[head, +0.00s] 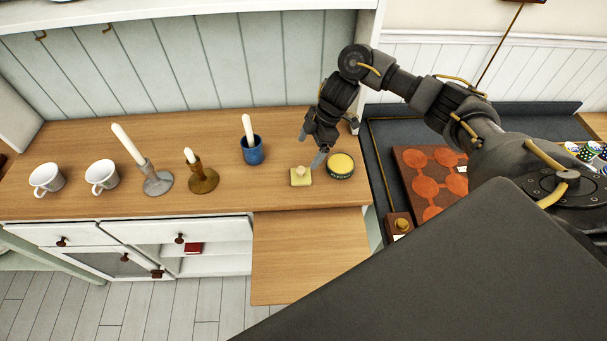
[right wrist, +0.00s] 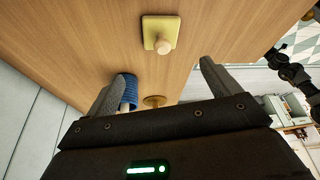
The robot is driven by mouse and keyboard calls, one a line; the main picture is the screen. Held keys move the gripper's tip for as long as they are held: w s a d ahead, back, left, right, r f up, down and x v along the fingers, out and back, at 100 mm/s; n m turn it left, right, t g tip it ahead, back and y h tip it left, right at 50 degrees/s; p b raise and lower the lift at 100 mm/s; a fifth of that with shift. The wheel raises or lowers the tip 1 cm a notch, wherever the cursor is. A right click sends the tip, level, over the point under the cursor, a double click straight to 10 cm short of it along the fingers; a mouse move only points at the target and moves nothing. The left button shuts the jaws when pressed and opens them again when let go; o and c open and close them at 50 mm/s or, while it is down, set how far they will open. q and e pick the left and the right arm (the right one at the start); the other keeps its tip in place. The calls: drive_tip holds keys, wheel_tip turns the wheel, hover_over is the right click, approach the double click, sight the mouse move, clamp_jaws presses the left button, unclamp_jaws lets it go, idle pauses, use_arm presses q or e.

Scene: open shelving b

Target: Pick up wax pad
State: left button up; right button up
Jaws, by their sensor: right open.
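The wax pad (head: 300,177) looks like a small pale yellow square block with a round knob on top. It lies on the wooden counter (head: 80,145) near its front edge. It also shows in the right wrist view (right wrist: 151,24), beyond the fingertips and roughly between their lines. My right gripper (head: 311,148) is open and empty, above the counter just behind and a little right of the pad, apart from it. In the wrist view its two fingers (right wrist: 165,75) are spread wide. My left gripper is not in view.
A round yellow-topped tin (head: 341,166) stands close right of the pad. A blue cup (head: 252,151) with a candle, a brass candlestick (head: 203,178), a grey candlestick (head: 156,181) and two white mugs (head: 101,174) stand leftward. A wooden pull-out board (head: 300,250) extends below the counter's front.

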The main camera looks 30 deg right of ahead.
sight(300, 167)
drive_tip(key=x, duration=0.5)
drive_tip(key=shift+d+f, duration=0.1)
drive_tip(key=shift+f, duration=0.2)
drive_tip(key=shift+s+f+p, duration=0.1)
drive_tip(key=shift+f+p, duration=0.15)
drive_tip(key=shift+p, duration=0.15)
drive_tip(key=p+x, duration=0.1)
drive_tip(key=x, duration=0.3)
drive_tip(key=shift+r, duration=0.1)
drive_tip(key=shift+a+f, duration=0.25)
drive_tip(key=shift+f, duration=0.15)
drive_tip(key=c, duration=1.1)
